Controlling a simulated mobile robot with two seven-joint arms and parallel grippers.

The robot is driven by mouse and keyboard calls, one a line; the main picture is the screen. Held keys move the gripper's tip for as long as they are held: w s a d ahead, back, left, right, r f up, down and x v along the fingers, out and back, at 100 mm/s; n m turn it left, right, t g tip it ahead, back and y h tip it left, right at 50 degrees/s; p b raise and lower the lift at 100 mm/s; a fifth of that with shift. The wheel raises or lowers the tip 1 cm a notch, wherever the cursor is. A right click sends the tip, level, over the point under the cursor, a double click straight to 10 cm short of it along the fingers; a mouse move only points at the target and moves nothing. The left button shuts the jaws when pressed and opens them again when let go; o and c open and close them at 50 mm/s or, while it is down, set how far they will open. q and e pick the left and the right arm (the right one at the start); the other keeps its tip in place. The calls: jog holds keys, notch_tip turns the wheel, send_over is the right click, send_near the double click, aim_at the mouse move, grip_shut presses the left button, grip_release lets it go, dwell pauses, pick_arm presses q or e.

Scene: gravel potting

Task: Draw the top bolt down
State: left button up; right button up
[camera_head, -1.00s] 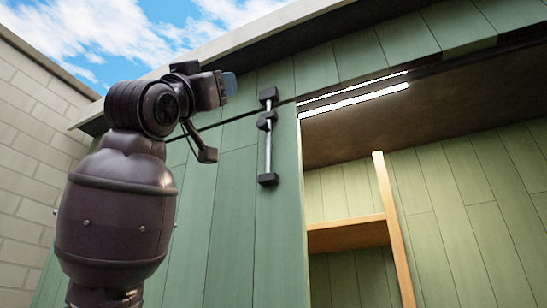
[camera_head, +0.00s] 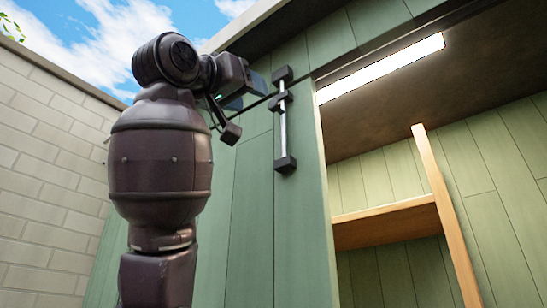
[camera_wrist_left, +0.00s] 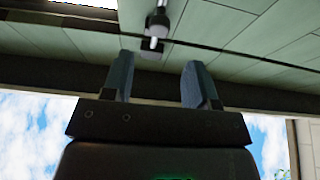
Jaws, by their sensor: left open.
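The top bolt is a vertical silver rod (camera_head: 283,135) with black brackets on the green door (camera_head: 255,210). A black block (camera_head: 281,102) sits on the rod just below the top bracket; I take it for the handle. The lower bracket (camera_head: 286,165) is at the rod's bottom end. My left gripper (camera_head: 257,92) is just left of the bolt's upper part, partly hidden behind its own wrist. In the left wrist view its two blue-grey fingers (camera_wrist_left: 158,82) are apart with nothing between them. The bolt (camera_wrist_left: 155,22) shows beyond the fingertips, slightly left of centre. My right gripper is not in view.
A roof overhang (camera_head: 285,28) runs above the door. To the right is an open shed interior with a bright light strip (camera_head: 380,70) and a wooden shelf (camera_head: 385,222). A pale brick wall (camera_head: 50,180) stands at the left.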

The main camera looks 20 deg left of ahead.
aim_at(272, 104)
pick_arm(q)
jog(key=p+x, duration=0.2)
jog(key=x, duration=0.6)
jog(key=shift+w+d, duration=0.1)
jog(key=shift+w+d+p, duration=0.1)
jog(key=shift+w+p, duration=0.15)
jog(key=shift+p, duration=0.05)
jog(key=shift+w+r, duration=0.1)
jog(key=shift+c, duration=0.7)
jog(key=c, duration=0.7)
grip_shut()
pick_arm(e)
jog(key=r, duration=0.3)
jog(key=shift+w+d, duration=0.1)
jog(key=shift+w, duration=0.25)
